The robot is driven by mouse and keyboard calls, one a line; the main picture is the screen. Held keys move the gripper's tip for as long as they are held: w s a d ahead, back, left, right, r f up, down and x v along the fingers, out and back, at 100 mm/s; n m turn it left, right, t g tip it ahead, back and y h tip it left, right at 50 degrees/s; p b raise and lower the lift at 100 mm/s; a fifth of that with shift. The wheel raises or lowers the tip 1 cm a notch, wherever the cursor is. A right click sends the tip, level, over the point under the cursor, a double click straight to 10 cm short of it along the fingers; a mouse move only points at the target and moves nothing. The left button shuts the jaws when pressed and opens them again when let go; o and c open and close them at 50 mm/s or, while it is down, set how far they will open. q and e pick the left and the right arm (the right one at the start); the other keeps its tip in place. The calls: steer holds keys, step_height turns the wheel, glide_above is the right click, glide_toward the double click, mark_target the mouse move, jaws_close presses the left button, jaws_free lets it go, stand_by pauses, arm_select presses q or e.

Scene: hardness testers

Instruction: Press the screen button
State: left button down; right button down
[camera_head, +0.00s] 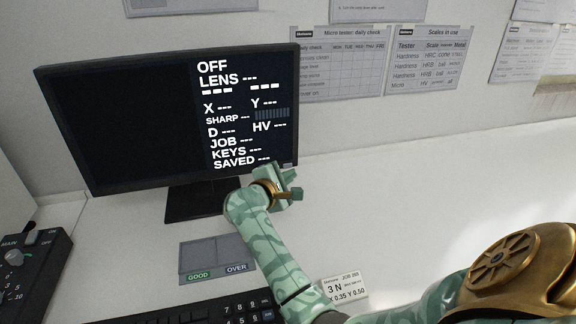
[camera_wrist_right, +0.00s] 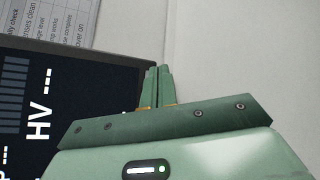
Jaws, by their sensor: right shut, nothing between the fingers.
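The black monitor (camera_head: 120,120) stands on the desk against the wall. Its screen shows white text such as OFF, LENS and HV; its left part is dark. A small light mark, perhaps the screen button (camera_head: 287,165), shows on the bezel at the lower right corner. My right gripper (camera_head: 291,180) is at that corner, shut and empty. In the right wrist view the closed fingertips (camera_wrist_right: 158,72) overlap the edge of the monitor (camera_wrist_right: 128,74). I cannot tell whether they touch it. The button cannot be made out in that view. My left gripper is not in view.
A keyboard (camera_head: 215,312) lies at the front. A grey tray marked GOOD and OVER (camera_head: 217,252) and a small card (camera_head: 344,288) lie behind it. A dark control box (camera_head: 35,262) is at left. Paper charts (camera_head: 430,60) hang on the wall. The desk right of the monitor is clear.

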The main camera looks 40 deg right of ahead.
steer(key=shift+s+a+p, duration=0.35)
steer(key=shift+s+a, duration=0.15)
steer(key=shift+s, duration=0.35)
steer(key=shift+s+a+p, duration=0.4)
steer(key=shift+s+a, duration=0.05)
steer(key=shift+s, duration=0.45)
steer(key=shift+s+a+p, duration=0.35)
steer(key=shift+s+a, duration=0.15)
steer(key=shift+s, duration=0.35)
